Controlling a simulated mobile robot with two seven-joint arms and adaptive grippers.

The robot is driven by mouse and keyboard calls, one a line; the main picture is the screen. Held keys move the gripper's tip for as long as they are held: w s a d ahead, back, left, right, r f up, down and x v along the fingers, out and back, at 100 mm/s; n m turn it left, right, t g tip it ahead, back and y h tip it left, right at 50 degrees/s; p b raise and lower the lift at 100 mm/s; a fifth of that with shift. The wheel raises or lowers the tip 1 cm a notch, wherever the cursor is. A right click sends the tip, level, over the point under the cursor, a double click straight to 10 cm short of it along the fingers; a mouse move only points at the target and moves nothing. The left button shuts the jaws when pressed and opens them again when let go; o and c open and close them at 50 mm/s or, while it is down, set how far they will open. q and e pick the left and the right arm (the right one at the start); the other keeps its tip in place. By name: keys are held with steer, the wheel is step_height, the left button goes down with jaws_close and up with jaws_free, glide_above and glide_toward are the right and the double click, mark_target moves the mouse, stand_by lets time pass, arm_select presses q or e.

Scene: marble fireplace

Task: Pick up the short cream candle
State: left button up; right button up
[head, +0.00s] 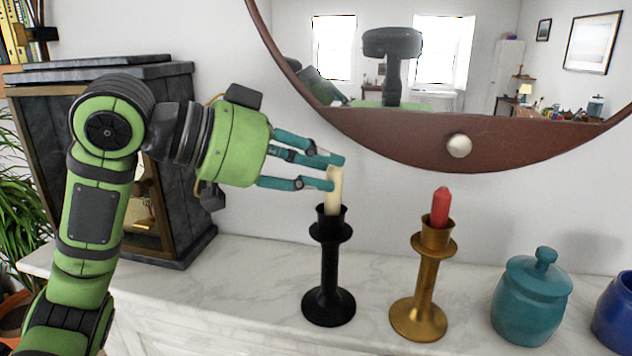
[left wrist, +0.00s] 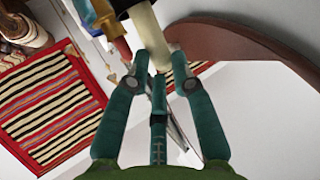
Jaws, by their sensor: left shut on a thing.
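The short cream candle (head: 334,190) stands upright at the top of a black candlestick (head: 329,264) on the marble mantel. My left gripper (head: 337,173) reaches in from the left and is shut on the candle's upper part. The candle's lower end is at the candlestick's cup; I cannot tell whether it still rests inside. In the left wrist view the cream candle (left wrist: 146,28) shows between the teal fingers (left wrist: 158,80). My right gripper is not in view.
A red candle (head: 440,206) stands in a gold candlestick (head: 424,285) to the right. A teal jar (head: 531,298) and a blue jar (head: 615,318) stand further right. A round mirror (head: 470,150) hangs behind. A dark stone-framed case (head: 180,120) stands behind my left arm.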

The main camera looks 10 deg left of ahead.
arm_select(q)
step_height(320, 180, up, 2)
steer(key=shift+r+b, duration=0.25)
steer(key=shift+b, duration=0.15)
steer(key=d+r+b, duration=0.1)
steer(key=d+r, duration=0.1)
steer(key=d, duration=0.1)
steer(key=d+r, duration=0.2)
steer(key=d, duration=0.2)
steer(key=d+r+b, duration=0.1)
steer(key=d+r, duration=0.1)
steer(key=d, duration=0.2)
steer(key=shift+s+r+b, duration=0.15)
steer(key=shift+s+b, duration=0.1)
steer(key=shift+b, duration=0.05)
jaws_close()
steer(key=shift+d+r, duration=0.25)
steer(key=shift+d, duration=0.1)
steer(key=o, duration=1.6)
jaws_free()
steer(key=shift+c, duration=0.2)
